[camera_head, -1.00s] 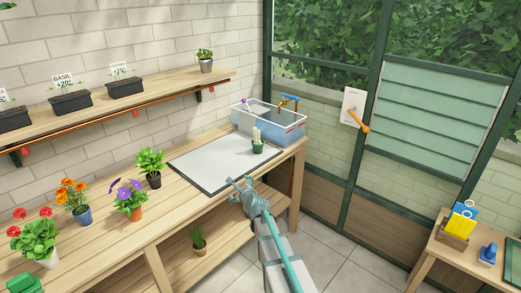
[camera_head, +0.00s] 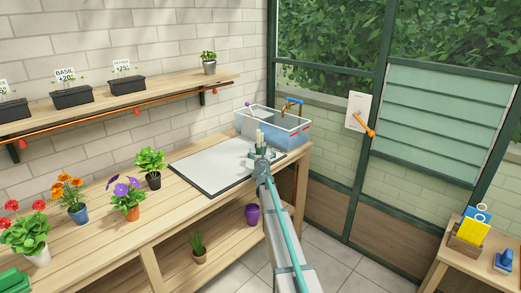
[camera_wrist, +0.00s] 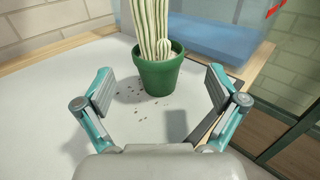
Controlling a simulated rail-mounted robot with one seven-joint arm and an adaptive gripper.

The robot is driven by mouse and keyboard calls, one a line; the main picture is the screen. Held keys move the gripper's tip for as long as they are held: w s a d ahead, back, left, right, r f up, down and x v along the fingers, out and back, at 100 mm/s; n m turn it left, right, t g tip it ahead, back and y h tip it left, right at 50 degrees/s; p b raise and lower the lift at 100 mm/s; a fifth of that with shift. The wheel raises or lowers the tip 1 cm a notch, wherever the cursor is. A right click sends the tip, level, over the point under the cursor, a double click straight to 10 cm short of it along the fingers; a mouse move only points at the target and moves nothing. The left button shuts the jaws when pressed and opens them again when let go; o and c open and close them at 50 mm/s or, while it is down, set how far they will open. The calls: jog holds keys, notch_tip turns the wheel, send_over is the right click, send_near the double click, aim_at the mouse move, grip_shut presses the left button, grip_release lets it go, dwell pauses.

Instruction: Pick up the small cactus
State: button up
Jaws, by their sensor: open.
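The small cactus (camera_wrist: 152,30) is pale green and ribbed and stands upright in a green pot (camera_wrist: 158,73) on the white mat (camera_head: 205,168). In the head view only the top of the cactus (camera_head: 259,138) shows, as my arm hides most of the pot. My gripper (camera_wrist: 163,90) is open, with one finger to the left and one to the right of the pot, in front of it. The fingers do not touch the pot.
A clear water basin (camera_head: 290,130) with a tap stands just behind the cactus. Dark crumbs (camera_wrist: 138,107) lie on the mat. Potted flowers (camera_head: 127,197) stand on the bench's left part. A purple pot (camera_head: 252,214) is on the lower shelf.

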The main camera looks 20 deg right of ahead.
jog(key=shift+r+p+x, duration=0.2)
jog(key=shift+p+x, duration=0.4)
jog(key=shift+x, duration=2.35)
jog(key=shift+a, duration=0.15)
jog(key=shift+c, duration=0.2)
jog(key=c, duration=1.4)
jog(key=shift+r, duration=0.1)
